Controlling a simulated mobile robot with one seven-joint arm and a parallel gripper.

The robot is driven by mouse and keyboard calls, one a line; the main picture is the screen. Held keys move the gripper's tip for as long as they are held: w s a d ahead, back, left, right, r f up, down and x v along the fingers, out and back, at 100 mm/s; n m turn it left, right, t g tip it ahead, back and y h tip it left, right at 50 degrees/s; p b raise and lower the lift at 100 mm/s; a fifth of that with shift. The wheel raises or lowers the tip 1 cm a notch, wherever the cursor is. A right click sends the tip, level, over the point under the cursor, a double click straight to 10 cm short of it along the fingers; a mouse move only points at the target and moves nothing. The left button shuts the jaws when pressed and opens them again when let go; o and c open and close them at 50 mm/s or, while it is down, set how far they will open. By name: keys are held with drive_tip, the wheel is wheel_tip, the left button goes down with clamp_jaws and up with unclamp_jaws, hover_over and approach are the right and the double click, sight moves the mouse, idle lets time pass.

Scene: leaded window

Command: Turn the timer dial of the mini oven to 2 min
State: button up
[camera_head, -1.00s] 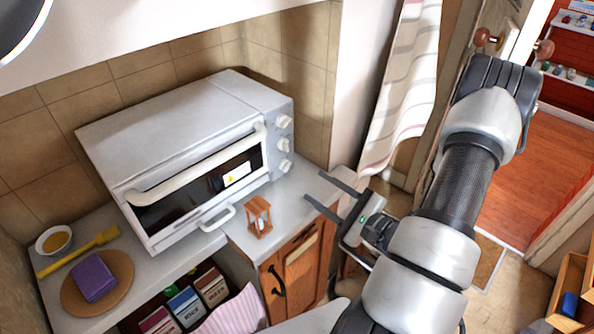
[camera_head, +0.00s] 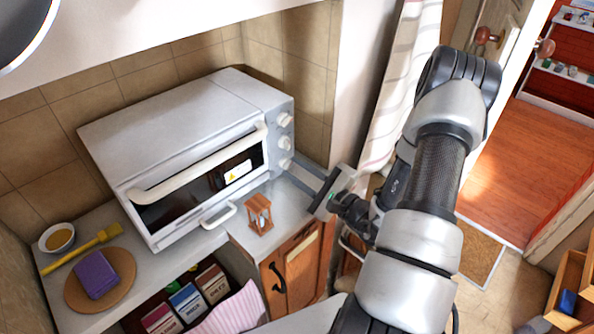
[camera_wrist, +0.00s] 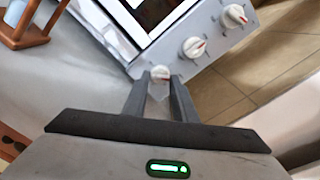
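The mini oven (camera_head: 185,125) is white and stands on the counter against the tiled wall. Three white dials run down its right front panel: the top dial (camera_head: 285,120), the middle dial (camera_head: 285,142) and the lowest dial (camera_head: 284,164). Their labels are too small to read, so I cannot tell which is the timer. My gripper (camera_head: 290,169) is at the lowest dial. In the wrist view its two fingers (camera_wrist: 160,80) are apart, with the lowest dial (camera_wrist: 160,72) between or just beyond their tips. Contact cannot be told. Red marks show on the dials.
A small wooden hourglass (camera_head: 259,214) stands on the counter left of my gripper. The oven door handle (camera_head: 200,165) sticks out at the front. A bowl (camera_head: 57,238), a yellow brush and a purple block on a round board lie at the left. The tiled wall is close on the right.

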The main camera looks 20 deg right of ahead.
drive_tip(key=c, duration=0.4)
drive_tip(key=shift+m, duration=0.5)
drive_tip(key=shift+c, duration=0.2)
drive_tip(key=o, duration=1)
drive_tip(key=shift+o, duration=0.2)
drive_tip(key=b+v, duration=0.1)
drive_tip(key=v, duration=1.6)
drive_tip(key=shift+s+b, duration=0.25)
drive_tip(key=shift+b, duration=0.05)
drive_tip(key=shift+d, duration=0.1)
